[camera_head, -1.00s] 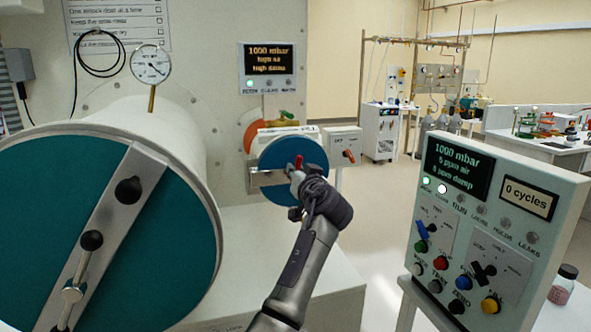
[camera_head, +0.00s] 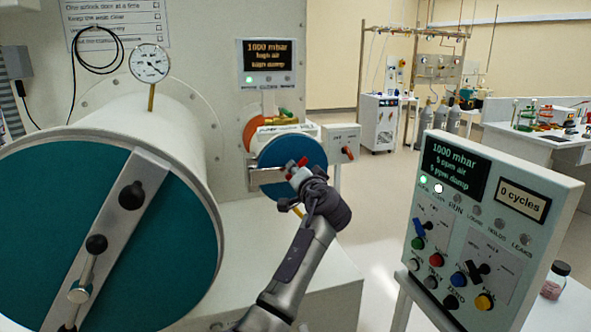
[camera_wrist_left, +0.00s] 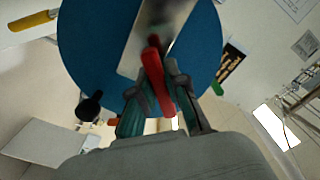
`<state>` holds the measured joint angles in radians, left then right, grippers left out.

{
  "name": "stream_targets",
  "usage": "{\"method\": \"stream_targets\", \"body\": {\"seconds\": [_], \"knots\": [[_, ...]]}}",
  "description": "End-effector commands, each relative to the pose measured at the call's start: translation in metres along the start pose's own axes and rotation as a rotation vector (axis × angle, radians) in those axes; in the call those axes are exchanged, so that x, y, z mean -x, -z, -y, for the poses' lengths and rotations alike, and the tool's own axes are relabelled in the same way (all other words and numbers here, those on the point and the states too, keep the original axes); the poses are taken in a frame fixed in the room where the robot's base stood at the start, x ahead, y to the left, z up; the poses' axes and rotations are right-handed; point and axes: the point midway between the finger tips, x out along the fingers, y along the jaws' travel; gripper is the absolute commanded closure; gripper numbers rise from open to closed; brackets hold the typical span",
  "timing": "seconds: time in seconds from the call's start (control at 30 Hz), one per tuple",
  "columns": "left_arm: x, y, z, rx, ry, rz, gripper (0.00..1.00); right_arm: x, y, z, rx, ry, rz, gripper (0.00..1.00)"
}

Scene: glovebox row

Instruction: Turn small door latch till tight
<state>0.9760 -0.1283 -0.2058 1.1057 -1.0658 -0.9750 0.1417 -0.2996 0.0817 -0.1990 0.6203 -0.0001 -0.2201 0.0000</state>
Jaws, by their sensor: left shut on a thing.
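The small door (camera_head: 291,153) is a round blue disc on the small antechamber, shut, with a metal bar (camera_head: 266,175) across it. In the left wrist view the blue disc (camera_wrist_left: 95,50) and the bar (camera_wrist_left: 165,22) fill the upper middle. The small door latch is a red handle (camera_wrist_left: 157,75) in front of the bar; a bit of red (camera_head: 302,161) shows in the head view. My left gripper (camera_wrist_left: 160,85) has its fingers on both sides of the red handle and is shut on it. The fingers hide part of the latch. My right gripper is not in view.
The large teal door (camera_head: 60,230) with its bar and black knobs stands close at left. A control panel (camera_head: 490,215) stands at right on a stand. A small box with a red switch (camera_head: 341,145) is just right of the small door.

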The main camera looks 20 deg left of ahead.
Motion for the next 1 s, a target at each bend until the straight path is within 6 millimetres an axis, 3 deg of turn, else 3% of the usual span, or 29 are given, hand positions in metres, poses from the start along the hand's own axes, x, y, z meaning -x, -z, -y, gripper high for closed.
{"method": "stream_targets", "body": {"seconds": [0.33, 0.37, 0.5, 0.83, 1.0], "knots": [[0.000, 0.002, 0.002, -0.006, 0.004, -0.006, 1.00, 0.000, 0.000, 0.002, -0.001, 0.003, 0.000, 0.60], [0.000, 0.002, 0.002, -0.006, 0.004, -0.006, 0.85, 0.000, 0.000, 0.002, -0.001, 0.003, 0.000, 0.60], [0.000, 0.002, 0.002, -0.005, 0.003, -0.005, 0.62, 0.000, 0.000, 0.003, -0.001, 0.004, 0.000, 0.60], [0.002, 0.001, 0.000, -0.004, 0.001, -0.002, 0.60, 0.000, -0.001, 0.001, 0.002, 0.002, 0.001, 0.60], [0.020, 0.001, -0.001, -0.002, -0.001, -0.004, 0.60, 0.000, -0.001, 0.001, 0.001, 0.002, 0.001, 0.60]]}}
